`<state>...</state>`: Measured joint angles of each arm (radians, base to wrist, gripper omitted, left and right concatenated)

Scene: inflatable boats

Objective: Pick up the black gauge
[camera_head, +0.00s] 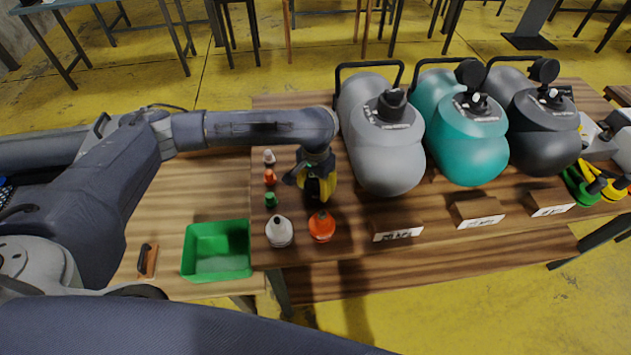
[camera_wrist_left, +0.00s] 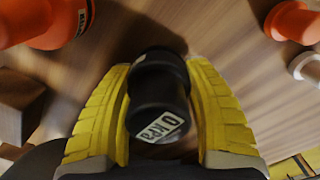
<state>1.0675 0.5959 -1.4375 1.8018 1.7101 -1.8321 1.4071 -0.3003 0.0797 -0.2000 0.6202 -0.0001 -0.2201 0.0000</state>
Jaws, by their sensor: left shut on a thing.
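The black gauge (camera_wrist_left: 158,95) shows in the left wrist view between the yellow fingers of my left gripper (camera_wrist_left: 160,110). It is a dark, rounded body with a white label reading "0 kPa". My left gripper is shut on it, with one finger on each side. In the head view my left gripper (camera_head: 318,192) points down over the table, between the small caps and the grey boat tube. The gauge is mostly hidden by the gripper there. My right gripper is not in view.
Orange (camera_head: 322,226) and white (camera_head: 279,231) bottle-like pieces stand near the table's front edge. Small white, orange and green (camera_head: 271,200) pieces stand left of the gripper. A green bin (camera_head: 216,251) is at left. Grey (camera_head: 385,140), teal (camera_head: 466,130) and black (camera_head: 543,130) inflatable shapes fill the right.

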